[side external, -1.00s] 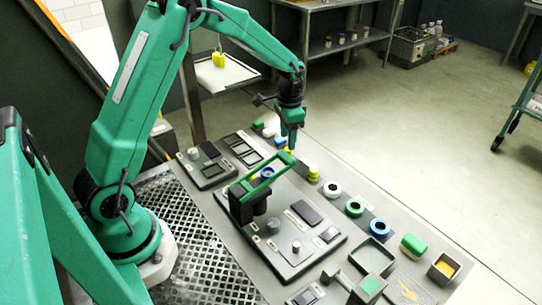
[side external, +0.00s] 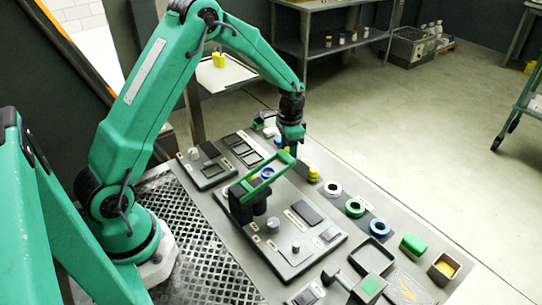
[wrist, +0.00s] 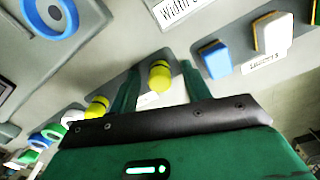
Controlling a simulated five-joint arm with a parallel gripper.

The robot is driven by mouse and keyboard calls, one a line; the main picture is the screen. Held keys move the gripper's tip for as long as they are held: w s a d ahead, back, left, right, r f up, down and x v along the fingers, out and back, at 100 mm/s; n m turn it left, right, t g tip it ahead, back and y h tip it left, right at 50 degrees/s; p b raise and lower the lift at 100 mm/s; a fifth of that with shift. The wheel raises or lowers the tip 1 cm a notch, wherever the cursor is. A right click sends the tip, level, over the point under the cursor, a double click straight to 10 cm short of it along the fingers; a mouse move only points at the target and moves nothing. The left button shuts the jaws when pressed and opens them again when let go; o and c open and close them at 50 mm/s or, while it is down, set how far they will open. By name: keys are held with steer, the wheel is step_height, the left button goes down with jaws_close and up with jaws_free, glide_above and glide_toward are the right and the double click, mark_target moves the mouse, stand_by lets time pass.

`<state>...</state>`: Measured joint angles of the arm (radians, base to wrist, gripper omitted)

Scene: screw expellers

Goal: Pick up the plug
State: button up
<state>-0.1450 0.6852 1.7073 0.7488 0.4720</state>
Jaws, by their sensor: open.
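A yellow, round-ended plug (wrist: 159,76) stands on a dark strip in the wrist view, between the two green fingers of my gripper (wrist: 160,84). The fingers are apart, one on each side of it, and it appears not to be gripped. A second yellow plug (wrist: 97,106) is to the left, outside the fingers. In the side view my gripper (side external: 291,150) points down at the far part of the board, close to a bit of yellow (side external: 287,150). Another yellow plug (side external: 313,173) stands to its right. My gripper hides part of the near plug.
A green-handled press (side external: 262,176) stands just in front of my gripper on a raised plate. White, green and blue rings (side external: 355,208) line the board to the right. In the wrist view a blue block (wrist: 214,59) and a white-orange block (wrist: 272,34) lie to the right.

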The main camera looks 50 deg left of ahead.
stand_by(0.3)
jaws_close()
steer(key=shift+r, duration=0.7)
steer(key=r, duration=0.3)
steer(key=shift+s+d+r, duration=0.1)
steer(key=shift+d+r, duration=0.05)
steer(key=shift+d, duration=0.25)
steer(key=s+d+r, duration=0.4)
steer(key=d+r, duration=0.2)
steer(key=d, duration=0.4)
steer(key=shift+s+r, duration=0.15)
steer(key=shift+r, duration=0.1)
